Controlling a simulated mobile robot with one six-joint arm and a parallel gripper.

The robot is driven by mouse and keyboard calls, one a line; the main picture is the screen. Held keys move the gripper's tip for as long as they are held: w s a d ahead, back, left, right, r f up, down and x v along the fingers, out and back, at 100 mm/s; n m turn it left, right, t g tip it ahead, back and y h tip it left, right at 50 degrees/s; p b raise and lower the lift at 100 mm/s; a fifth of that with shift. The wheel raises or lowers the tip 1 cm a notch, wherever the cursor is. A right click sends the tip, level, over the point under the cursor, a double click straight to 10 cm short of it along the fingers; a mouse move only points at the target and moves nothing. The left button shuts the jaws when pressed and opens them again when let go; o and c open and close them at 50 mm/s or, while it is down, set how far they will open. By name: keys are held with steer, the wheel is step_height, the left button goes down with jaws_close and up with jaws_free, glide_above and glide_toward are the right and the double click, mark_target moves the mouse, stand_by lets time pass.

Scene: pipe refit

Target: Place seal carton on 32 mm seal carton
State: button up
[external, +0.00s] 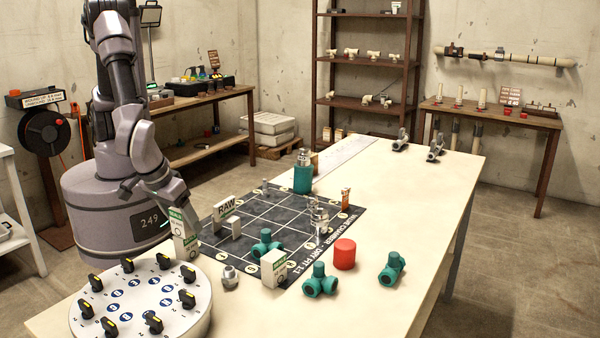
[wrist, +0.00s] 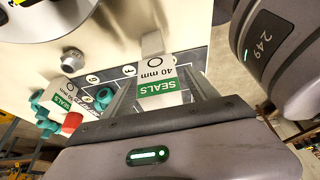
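The seal carton (external: 187,246) is a white box with a green band, marked SEALS 40 mm in the wrist view (wrist: 156,72). My gripper (external: 180,217) points down over it, with one finger on each side in the wrist view (wrist: 160,80); the fingers appear closed on its sides. Whether its base touches the table I cannot tell. The second seal carton (external: 272,270), white with a green band, stands at the front edge of the dark mat, to the right of the held one. It shows in the wrist view (wrist: 66,93), its size print too small to read surely. Its top is bare.
A round white turntable (external: 140,300) with black-yellow knobs is close on the left. A metal fitting (external: 229,277) stands between the cartons. A RAW sign (external: 227,208) stands behind.

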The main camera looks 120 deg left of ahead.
steer(key=shift+r, duration=0.1)
steer(key=p+v, duration=0.5)
steer(key=v, duration=0.7)
steer(key=s+a+r+m+t+h, duration=0.1)
steer(key=s+a+r+m+t, duration=0.2)
steer(key=s+a+r+m, duration=0.3)
steer(key=s+a+r+m+t+h, duration=0.1)
steer(key=s+a+r+m, duration=0.6)
steer(key=m, duration=0.9)
steer(key=shift+s+a+r+t, duration=0.15)
steer(key=shift+a+r+t, duration=0.7)
steer(key=shift+a, duration=0.35)
steer(key=shift+f, duration=0.1)
